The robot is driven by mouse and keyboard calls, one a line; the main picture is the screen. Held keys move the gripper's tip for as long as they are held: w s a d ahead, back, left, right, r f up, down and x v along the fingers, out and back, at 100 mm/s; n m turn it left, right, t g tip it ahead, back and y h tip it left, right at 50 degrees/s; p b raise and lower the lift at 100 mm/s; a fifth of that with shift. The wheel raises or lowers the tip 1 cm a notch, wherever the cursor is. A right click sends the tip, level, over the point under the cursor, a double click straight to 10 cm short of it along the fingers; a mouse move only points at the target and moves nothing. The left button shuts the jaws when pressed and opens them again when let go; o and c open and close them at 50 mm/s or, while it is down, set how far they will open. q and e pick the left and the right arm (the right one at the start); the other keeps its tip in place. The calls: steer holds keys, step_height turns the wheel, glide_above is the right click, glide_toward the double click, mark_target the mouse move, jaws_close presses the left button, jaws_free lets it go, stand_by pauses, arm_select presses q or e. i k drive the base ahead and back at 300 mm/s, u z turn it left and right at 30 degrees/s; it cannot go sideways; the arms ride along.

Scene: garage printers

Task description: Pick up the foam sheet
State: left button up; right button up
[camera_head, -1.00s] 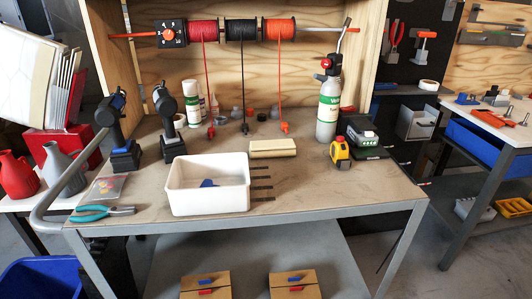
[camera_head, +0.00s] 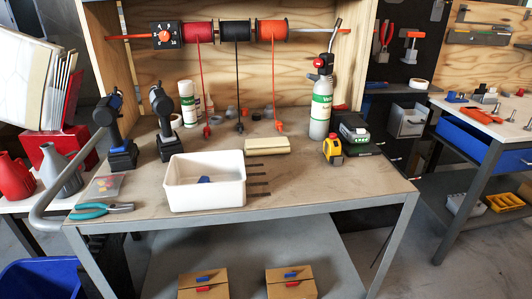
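I cannot tell for sure which thing is the foam sheet. A flat cream block (camera_head: 267,145) lies on the workbench behind and right of the white bin, and it may be the foam sheet. Large pale panels (camera_head: 30,58) lean upright at the far left, with thinner sheets (camera_head: 68,80) beside them; their material is unclear. Neither of my grippers shows in the head view.
The workbench (camera_head: 320,187) holds a white open bin (camera_head: 205,197) with a blue piece inside, two drills (camera_head: 163,115), teal pliers (camera_head: 100,210), a yellow tape measure (camera_head: 333,149) and a gas bottle (camera_head: 320,108). The bench's front right is clear.

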mark_target(264, 147)
steer(key=k, duration=0.4)
steer(key=z, duration=0.9)
steer(key=i, duration=1)
steer(key=u, duration=2.2)
